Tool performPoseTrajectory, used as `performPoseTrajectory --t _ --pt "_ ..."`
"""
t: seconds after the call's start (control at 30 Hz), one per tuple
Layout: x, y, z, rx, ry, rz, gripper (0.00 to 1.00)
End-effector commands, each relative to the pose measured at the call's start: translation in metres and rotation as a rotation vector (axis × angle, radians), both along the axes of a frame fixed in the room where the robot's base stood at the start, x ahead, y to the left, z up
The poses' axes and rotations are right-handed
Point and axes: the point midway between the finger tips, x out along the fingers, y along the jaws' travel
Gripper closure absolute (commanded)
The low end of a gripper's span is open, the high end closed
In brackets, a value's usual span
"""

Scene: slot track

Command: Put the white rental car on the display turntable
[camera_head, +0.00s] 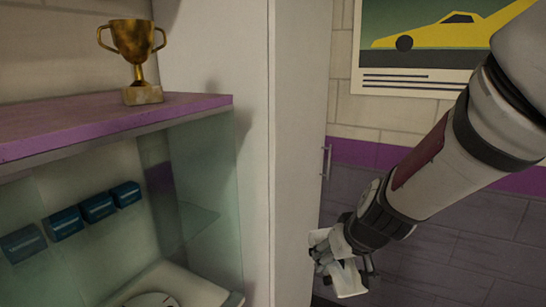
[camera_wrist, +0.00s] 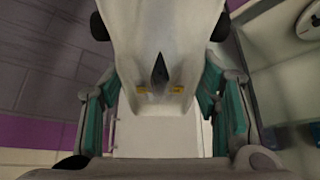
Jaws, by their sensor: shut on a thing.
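The white car (camera_head: 349,279) is in my gripper (camera_head: 343,262), in front of the wall to the right of the tall cabinet. In the wrist view the white car (camera_wrist: 168,40) fills the upper middle, with dark wheels at both sides and two small yellow marks on its near end. The fingers of my gripper (camera_wrist: 160,95) are on either side of it, shut on it. A pale round disc, which looks like the display turntable (camera_head: 152,301), lies on a white base low in the glass case, cut by the bottom edge. It also shows at the wrist view's upper right (camera_wrist: 311,20).
The glass case has a purple top (camera_head: 100,120) bearing a gold trophy (camera_head: 135,50). The tall cabinet (camera_head: 300,150) stands between the case and my gripper.

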Motion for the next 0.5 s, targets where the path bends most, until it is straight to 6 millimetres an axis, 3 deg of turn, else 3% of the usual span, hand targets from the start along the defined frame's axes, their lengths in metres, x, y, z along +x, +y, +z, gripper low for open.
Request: performPoseTrajectory --t 0.5 --pt "0.032 -0.027 -0.039 -0.003 0.0 -0.088 0.77"
